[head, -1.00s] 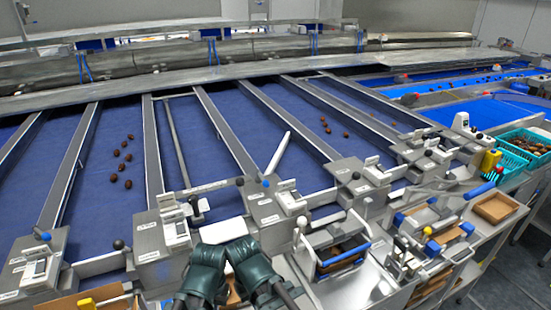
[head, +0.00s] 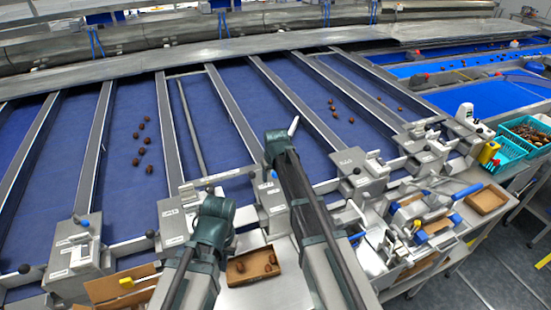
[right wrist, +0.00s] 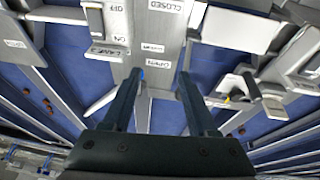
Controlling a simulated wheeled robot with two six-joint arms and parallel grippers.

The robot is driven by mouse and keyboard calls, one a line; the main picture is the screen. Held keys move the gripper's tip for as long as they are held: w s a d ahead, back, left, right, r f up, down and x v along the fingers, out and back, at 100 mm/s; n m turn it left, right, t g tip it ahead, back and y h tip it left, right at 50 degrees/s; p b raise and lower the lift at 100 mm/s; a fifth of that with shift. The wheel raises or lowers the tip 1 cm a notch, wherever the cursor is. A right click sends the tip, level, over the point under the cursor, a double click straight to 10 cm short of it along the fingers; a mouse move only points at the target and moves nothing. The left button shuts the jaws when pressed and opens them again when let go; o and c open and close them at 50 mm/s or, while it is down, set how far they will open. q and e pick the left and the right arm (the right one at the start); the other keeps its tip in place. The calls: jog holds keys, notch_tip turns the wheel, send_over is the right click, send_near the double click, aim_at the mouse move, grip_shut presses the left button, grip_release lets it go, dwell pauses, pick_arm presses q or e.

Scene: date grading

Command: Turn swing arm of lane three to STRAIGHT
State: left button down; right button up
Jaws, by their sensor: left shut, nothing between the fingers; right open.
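The white swing arm (head: 293,125) shows only as a slanted tip behind my right gripper (head: 280,143) in the head view; the rest is hidden. In the right wrist view, a pale pointed bar (right wrist: 101,103), likely this arm, lies slanted left of the fingers. My right gripper (right wrist: 162,78) is open above a metal lane housing (right wrist: 158,30). A blue knob (right wrist: 141,74) sits close by its left finger; contact cannot be told. A label on the left seems to read LANE 3. My left gripper (head: 216,207) is shut and empty, nearer and further left.
Blue lanes with metal dividers run away from me. Other lane housings (head: 78,240) line the near edge. A cardboard box (head: 240,280) with dates sits between my arms. Teal crates (head: 508,158) stand at right.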

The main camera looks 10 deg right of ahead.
aim_at(275, 174)
pick_arm(q)
notch_tip(275, 174, up, 3)
jog(key=shift+f+p, duration=0.1)
jog(key=shift+p, duration=0.55)
pick_arm(e)
jog(key=w+d+r, duration=0.3)
jog(key=w, duration=0.2)
jog(key=shift+r+t, duration=0.2)
jog(key=shift+t, duration=0.2)
pick_arm(q)
jog(key=shift+f, duration=0.1)
pick_arm(e)
jog(key=shift+f, duration=0.15)
jog(key=b+x, duration=1.2)
jog(key=x, duration=0.1)
jog(key=shift+w+f+b, duration=0.15)
jog(key=shift+f+b, duration=0.1)
jog(key=shift+b, duration=0.1)
pick_arm(q)
notch_tip(275, 174, down, 12)
jog(key=shift+f, duration=0.2)
pick_arm(e)
grip_shut()
